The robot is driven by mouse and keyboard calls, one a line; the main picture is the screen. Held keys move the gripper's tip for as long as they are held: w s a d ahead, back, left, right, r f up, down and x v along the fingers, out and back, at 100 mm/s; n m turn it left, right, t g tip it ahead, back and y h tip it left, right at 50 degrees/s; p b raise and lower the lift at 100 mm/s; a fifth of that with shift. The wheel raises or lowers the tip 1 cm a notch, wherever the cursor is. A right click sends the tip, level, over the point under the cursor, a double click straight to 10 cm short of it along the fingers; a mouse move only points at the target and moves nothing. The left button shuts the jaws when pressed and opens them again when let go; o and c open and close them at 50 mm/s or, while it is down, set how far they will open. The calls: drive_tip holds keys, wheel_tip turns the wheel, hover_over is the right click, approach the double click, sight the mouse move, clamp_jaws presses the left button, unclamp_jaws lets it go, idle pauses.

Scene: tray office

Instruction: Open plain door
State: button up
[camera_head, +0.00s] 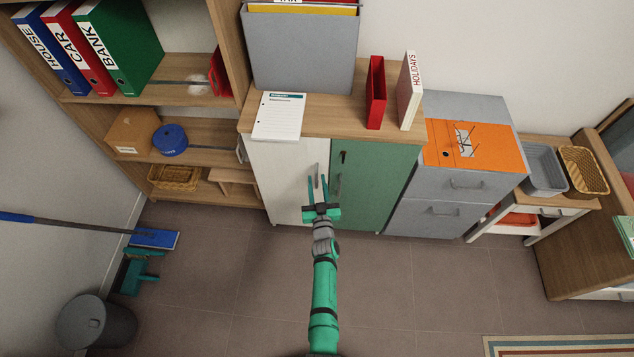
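The low cabinet has two doors side by side, a plain white door (285,180) on the left and a green door (365,185) on the right. Both look closed. A grey upright handle (316,176) shows near the white door's right edge, and a dark handle (343,157) is on the green door near its upper left. My gripper (324,182) is open in front of the seam between the doors. Its left finger overlaps the white door's handle in the picture; I cannot tell whether they touch. The right finger is over the green door.
A grey drawer unit (455,210) stands right of the cabinet, and a wooden shelf (190,125) stands left. A mop (155,238), a green brush (138,278) and a dark bin (95,322) are at the left wall. The floor before the doors is clear.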

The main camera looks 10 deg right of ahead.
drive_tip(key=shift+w, duration=0.2)
clamp_jaws()
drive_tip(key=shift+s, duration=0.1)
